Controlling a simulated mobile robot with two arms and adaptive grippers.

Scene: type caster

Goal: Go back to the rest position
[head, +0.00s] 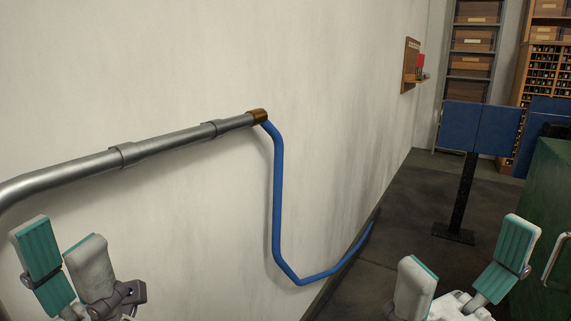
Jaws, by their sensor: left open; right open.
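My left gripper (72,262) is at the lower left, in front of the pale wall and below the grey pipe. Its teal-padded fingers are apart with nothing between them. My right gripper (462,268) is at the lower right, over the dark floor. Its fingers are spread wide and hold nothing. The lower parts of both grippers are cut off by the bottom edge of the head view.
A grey pipe (170,142) runs along the pale wall (330,60); a blue hose (278,200) hangs from its brass end (258,116). A blue two-panel stand (480,128) and a green cabinet (548,215) are at right. Shelves (473,60) stand behind. Dark floor (400,225) between is clear.

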